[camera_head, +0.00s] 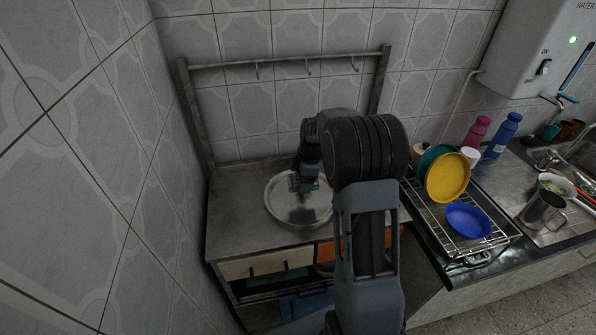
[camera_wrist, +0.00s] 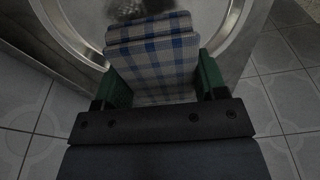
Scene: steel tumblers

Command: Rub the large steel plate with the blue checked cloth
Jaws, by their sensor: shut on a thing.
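The large steel plate (camera_head: 284,213) lies on the steel counter at the left, in front of the tiled wall. Its rim (camera_wrist: 235,38) and inner face fill the upper part of the wrist view. The blue checked cloth (camera_wrist: 155,62) is folded into a pad between the green fingers of my gripper (camera_wrist: 157,88). My gripper (camera_head: 304,187) is over the plate in the head view and is shut on the cloth. The cloth is over the plate; whether it touches the surface is hard to tell. My arm hides the plate's right side in the head view.
A rail with hooks (camera_head: 309,66) stands behind the counter (camera_head: 235,228). To the right, a wire rack (camera_head: 432,222) holds yellow (camera_head: 448,178), green and blue (camera_head: 468,220) dishes. Bottles (camera_head: 502,136), a steel mug (camera_head: 540,212) and a sink are further right. A tiled wall closes the left side.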

